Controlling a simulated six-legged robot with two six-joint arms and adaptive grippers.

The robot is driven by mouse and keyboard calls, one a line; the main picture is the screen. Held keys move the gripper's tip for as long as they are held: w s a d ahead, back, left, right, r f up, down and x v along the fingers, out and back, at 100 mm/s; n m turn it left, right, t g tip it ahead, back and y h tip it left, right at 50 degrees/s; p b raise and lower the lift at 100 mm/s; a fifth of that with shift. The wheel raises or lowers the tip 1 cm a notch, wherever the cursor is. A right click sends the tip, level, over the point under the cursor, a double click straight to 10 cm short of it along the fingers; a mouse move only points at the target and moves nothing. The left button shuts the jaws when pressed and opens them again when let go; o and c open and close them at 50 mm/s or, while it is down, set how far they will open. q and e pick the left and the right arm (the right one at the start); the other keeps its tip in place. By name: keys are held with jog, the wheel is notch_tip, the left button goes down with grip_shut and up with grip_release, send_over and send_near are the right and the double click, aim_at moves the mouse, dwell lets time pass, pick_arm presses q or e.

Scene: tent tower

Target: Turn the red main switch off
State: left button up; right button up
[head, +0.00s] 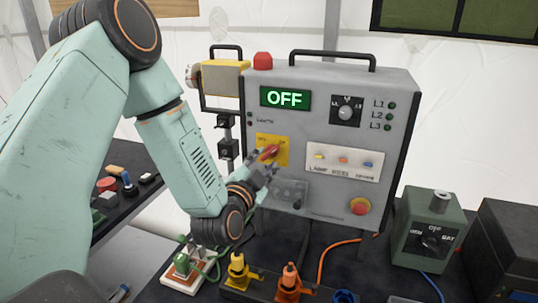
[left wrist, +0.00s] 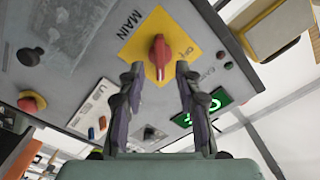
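The red main switch (head: 269,152) is a knob on a yellow plate (head: 283,158) on the front of the grey control box. A green display (head: 285,98) above the plate reads OFF. My left gripper (head: 266,166) is in front of the switch and partly hides the plate's lower part. In the left wrist view its two fingers (left wrist: 158,72) are apart, one on each side of the knob, with visible gaps. Whether the tips reach the knob's depth is unclear. My right gripper is not in view.
The box (head: 335,200) also carries a selector dial (head: 346,111), a small button plate (head: 343,160) and a red emergency button (head: 360,206). A green box (head: 428,228) stands at right.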

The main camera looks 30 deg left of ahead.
aim_at(269, 155)
pick_arm(q)
jog(key=x, duration=0.2)
jog(key=shift+w, duration=0.3)
jog(key=shift+w+a, duration=0.2)
jog(key=shift+w, duration=0.1)
jog(key=shift+w+a, duration=0.15)
jog(key=shift+a, duration=0.05)
jog(key=shift+d, duration=0.2)
jog(key=shift+c, duration=0.3)
jog(key=shift+a, duration=0.1)
grip_shut()
jog(key=shift+f, duration=0.1)
